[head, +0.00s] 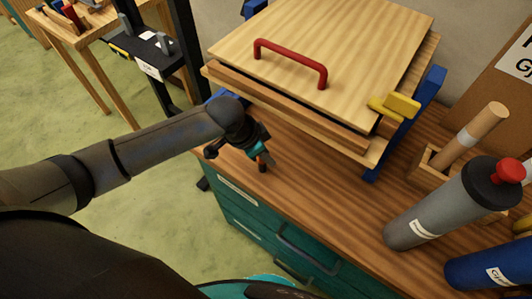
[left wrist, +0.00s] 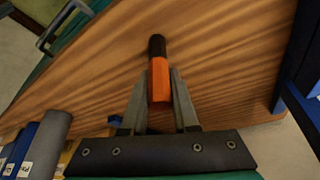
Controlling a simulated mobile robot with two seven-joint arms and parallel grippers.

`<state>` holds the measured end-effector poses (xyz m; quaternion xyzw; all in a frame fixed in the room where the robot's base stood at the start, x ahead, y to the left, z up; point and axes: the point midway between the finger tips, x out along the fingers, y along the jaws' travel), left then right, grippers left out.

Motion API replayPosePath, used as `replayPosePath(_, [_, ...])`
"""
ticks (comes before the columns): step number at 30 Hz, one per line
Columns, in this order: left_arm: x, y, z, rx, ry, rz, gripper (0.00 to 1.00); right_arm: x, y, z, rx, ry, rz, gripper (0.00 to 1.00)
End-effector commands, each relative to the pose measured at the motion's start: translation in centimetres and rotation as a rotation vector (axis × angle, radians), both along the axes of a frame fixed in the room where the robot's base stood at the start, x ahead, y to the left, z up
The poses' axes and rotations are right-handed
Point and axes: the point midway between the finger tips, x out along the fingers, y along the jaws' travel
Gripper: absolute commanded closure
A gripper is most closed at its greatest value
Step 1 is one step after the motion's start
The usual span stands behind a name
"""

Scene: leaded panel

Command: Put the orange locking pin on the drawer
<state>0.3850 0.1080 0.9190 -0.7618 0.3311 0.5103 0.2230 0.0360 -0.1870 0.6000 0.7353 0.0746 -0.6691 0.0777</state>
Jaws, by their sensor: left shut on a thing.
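My left gripper (head: 260,150) is over the front left part of the wooden bench top, in front of the panel stack. It is shut on the orange locking pin (head: 265,160). In the left wrist view the pin (left wrist: 159,78) sits between the two fingers (left wrist: 160,112), its black end pointing away from the gripper. I cannot tell whether the pin touches the wood. The teal drawer front (head: 262,222) is below the bench's front edge, with a dark bar handle (head: 308,249) and white labels. It looks closed. My right gripper is not in view.
A wooden panel (head: 340,35) with a red handle (head: 290,58) lies in a frame with blue clamps (head: 427,90) and a yellow knob (head: 395,105). The bench's front strip is clear.

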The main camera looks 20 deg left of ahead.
Motion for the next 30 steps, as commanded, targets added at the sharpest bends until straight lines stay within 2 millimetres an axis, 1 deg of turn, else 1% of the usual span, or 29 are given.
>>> replayPosePath(5, [0.1, 0.0, 0.1, -0.002, -0.004, -0.001, 1.0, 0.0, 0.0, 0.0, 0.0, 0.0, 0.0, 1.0])
replayPosePath(9, [0.1, 0.0, -0.1, -0.002, -0.003, 0.0, 1.0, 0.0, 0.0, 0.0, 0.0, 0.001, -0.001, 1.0])
replayPosePath(10, [0.1, 0.0, -0.2, -0.002, -0.003, 0.0, 0.71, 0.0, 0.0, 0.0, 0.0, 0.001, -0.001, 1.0])
replayPosePath(15, [0.1, 0.0, -0.2, -0.002, -0.002, 0.0, 0.52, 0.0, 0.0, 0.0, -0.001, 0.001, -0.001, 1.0])
replayPosePath(18, [0.1, 0.0, -0.2, -0.002, -0.002, 0.0, 0.42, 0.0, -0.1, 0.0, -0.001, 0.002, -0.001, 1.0])
replayPosePath(26, [0.1, 0.0, 0.0, -0.001, -0.003, -0.001, 0.42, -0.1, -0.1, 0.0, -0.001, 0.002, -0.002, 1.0])
replayPosePath(30, [-0.1, 0.3, 1.1, -0.001, -0.004, 0.0, 0.42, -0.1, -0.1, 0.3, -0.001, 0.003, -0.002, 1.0])
